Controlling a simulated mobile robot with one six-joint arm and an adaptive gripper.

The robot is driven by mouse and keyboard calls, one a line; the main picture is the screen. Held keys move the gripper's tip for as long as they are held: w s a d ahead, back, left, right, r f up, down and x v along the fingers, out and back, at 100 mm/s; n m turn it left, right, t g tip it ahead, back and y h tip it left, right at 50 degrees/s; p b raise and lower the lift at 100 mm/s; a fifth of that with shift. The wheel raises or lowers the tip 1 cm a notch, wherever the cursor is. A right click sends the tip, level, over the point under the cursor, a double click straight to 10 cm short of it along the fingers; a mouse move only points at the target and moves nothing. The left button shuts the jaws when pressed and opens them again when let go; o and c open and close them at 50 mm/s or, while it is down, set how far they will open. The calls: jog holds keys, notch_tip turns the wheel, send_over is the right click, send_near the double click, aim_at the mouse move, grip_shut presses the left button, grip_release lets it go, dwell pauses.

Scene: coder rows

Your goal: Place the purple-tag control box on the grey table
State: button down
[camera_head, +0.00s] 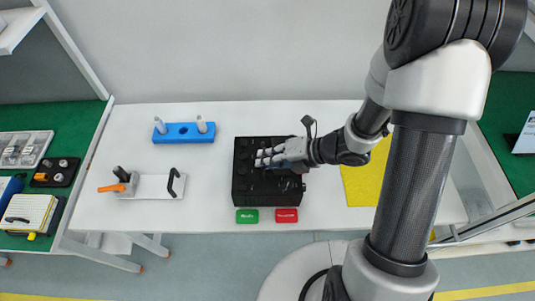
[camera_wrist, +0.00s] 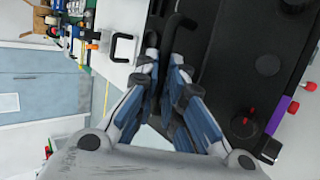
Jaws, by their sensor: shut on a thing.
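A black control box (camera_head: 247,184) is at the middle of a pale, near-white table (camera_head: 335,130) in the head view. In the wrist view the box (camera_wrist: 240,60) fills the right side, with a purple tag (camera_wrist: 278,115) and red and black knobs. My gripper (camera_head: 268,158) reaches over the box from the right. In the wrist view its fingers (camera_wrist: 165,75) are close together at a black bar handle (camera_wrist: 180,25) on the box. It is shut on the control box, seemingly by this handle. I cannot tell whether the box touches the table.
A blue block (camera_head: 184,132) with white pegs stands left of the box. A white plate (camera_head: 152,186) with a black handle and orange-handled clamp lies nearer. Green (camera_head: 247,216) and red (camera_head: 286,215) labels are at the front edge. A yellow mat (camera_head: 362,184) lies right, partly behind my arm.

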jog(key=shift+w+f, duration=0.1)
jog(key=shift+f, duration=0.8)
jog(key=shift+f+b, duration=0.1)
jog(key=shift+b, duration=0.2)
jog(key=c, duration=1.7)
grip_release()
jog(key=shift+f, duration=0.1)
